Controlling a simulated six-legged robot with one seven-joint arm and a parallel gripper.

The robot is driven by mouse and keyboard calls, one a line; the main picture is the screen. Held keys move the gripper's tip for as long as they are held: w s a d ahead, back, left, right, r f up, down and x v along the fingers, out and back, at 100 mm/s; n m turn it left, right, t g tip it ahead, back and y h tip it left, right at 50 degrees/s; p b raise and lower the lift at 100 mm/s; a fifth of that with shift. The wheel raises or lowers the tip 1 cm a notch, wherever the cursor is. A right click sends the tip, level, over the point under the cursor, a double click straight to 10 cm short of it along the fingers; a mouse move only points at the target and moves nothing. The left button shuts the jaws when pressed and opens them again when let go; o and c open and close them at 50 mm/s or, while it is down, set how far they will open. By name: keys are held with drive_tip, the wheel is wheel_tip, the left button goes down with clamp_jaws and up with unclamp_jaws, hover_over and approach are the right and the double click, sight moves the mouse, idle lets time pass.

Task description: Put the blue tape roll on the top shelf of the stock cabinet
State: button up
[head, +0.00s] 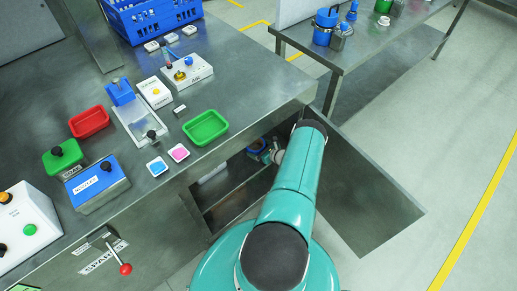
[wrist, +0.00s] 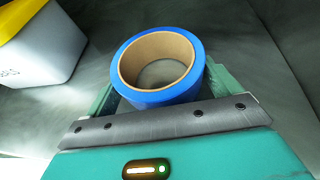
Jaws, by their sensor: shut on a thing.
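The blue tape roll (wrist: 150,97) has a brown cardboard core and sits between the fingers of my gripper (wrist: 158,88) in the wrist view. My gripper is shut on it. In the head view, my arm reaches into the open stock cabinet (head: 205,213) under the workbench, and my gripper (head: 267,154) is at its upper opening, partly hidden by the arm. A bit of blue (head: 257,146) there appears to be the roll. A shelf (head: 240,181) shows inside, below the gripper. Whether the roll touches a shelf cannot be told.
A white bin with a yellow top (wrist: 38,45) stands left of the roll in the wrist view. A dark open door panel (head: 365,195) extends right of my arm. The workbench above holds a green tray (head: 205,128), a red tray (head: 90,122) and a blue crate (head: 155,15).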

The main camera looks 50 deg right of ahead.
drive_tip(key=shift+f, duration=0.1)
drive_tip(key=o, duration=0.8)
drive_tip(key=shift+s+r, duration=0.15)
drive_tip(key=shift+r, duration=0.05)
drive_tip(key=v, duration=1.1)
drive_tip(key=shift+s, duration=0.35)
drive_tip(key=shift+a, duration=0.1)
